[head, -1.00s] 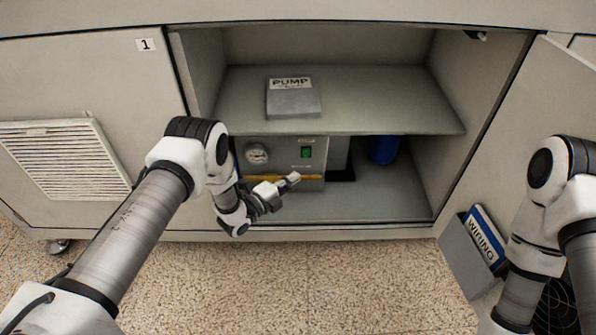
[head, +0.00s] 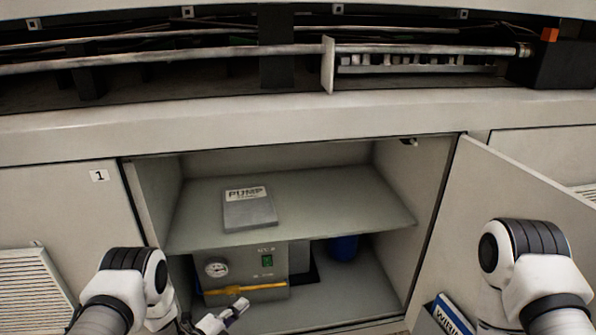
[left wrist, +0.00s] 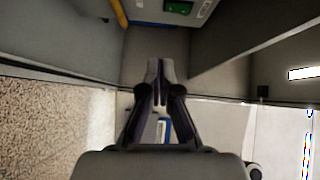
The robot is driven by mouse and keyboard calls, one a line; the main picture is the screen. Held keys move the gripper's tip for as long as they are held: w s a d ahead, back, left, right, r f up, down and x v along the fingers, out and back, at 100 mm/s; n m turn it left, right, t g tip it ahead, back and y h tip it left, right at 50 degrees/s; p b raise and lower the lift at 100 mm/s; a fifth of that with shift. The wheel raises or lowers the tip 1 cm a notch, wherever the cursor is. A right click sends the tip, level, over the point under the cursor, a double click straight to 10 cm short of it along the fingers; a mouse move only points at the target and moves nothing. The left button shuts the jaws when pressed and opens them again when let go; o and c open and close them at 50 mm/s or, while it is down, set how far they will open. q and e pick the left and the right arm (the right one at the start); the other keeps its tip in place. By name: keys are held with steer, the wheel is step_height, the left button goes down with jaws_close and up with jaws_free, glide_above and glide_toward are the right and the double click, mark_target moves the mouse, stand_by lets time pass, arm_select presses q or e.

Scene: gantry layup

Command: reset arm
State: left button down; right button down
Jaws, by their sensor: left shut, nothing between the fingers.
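My left gripper (head: 237,308) is low in front of the open cabinet (head: 446,200), near its lower opening. In the left wrist view its fingers (left wrist: 160,68) are together with nothing between them. My right arm shows at the right edge of the head view; its gripper is out of view. The pump unit (head: 222,290), with a round gauge and a green switch, stands on the cabinet floor behind my left gripper. I cannot tell whether the two touch.
A box marked PUMP (head: 250,212) lies on the cabinet shelf (head: 340,205). A blue cylinder (head: 343,248) stands below. The open door (head: 500,190) is at right, with a WIRING binder (head: 452,315) low beside it. Rails and cables (head: 180,58) run above the cabinet.

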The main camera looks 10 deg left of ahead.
arm_select(q)
steer(key=s+a+f+n+g+y, duration=0.2)
steer(key=s+n+g+y, duration=0.2)
steer(key=s+n+g, duration=1)
steer(key=s+a+f+n+g+y, duration=0.15)
steer(key=s+n+y, duration=0.45)
steer(key=s, duration=1.6)
step_height(320, 180, up, 30)
steer(key=n+h+p, duration=0.1)
steer(key=n+p, duration=0.2)
steer(key=p, duration=2.8)
steer(key=shift+w+r+n+h, duration=0.2)
steer(key=shift+n+h, duration=0.1)
